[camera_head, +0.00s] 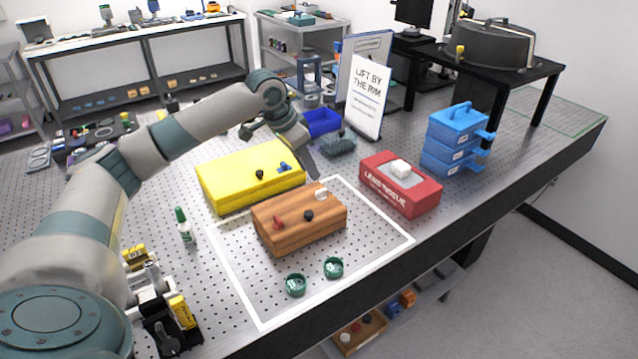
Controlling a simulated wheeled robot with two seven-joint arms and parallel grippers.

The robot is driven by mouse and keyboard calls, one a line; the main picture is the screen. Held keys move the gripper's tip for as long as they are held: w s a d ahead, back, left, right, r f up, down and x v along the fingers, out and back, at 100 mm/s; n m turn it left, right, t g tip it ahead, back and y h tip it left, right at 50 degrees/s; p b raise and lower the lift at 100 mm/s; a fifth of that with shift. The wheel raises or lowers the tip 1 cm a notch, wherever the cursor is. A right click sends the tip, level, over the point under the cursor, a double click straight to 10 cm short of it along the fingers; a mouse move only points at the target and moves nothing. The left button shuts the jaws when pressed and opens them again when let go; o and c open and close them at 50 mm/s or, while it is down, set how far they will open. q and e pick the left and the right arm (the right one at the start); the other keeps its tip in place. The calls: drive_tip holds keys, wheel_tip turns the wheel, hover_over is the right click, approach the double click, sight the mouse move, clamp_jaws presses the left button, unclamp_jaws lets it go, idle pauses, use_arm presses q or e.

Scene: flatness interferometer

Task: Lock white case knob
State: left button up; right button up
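A brown wooden case (290,232) lies inside a white outlined square on the perforated table. A red knob (278,223), a black knob (309,215) and a white knob (321,194) sit on it, the white one at its far right end. My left arm reaches over from the left, and my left gripper (314,172) points down just behind and above the white knob. A small gap seems to separate them, but I cannot tell for certain. The fingers are seen edge-on, so their opening is unclear. My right gripper is not in view.
A red tissue box (403,196) stands to the right, before blue stacked boxes (450,150). An upright sign (366,98) stands behind. Two green round pieces (296,284) lie in front.

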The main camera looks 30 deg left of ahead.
sight(321, 190)
use_arm(q)
drive_tip(key=p+x, duration=0.2)
drive_tip(key=x, duration=0.7)
drive_tip(key=shift+s, duration=0.1)
clamp_jaws()
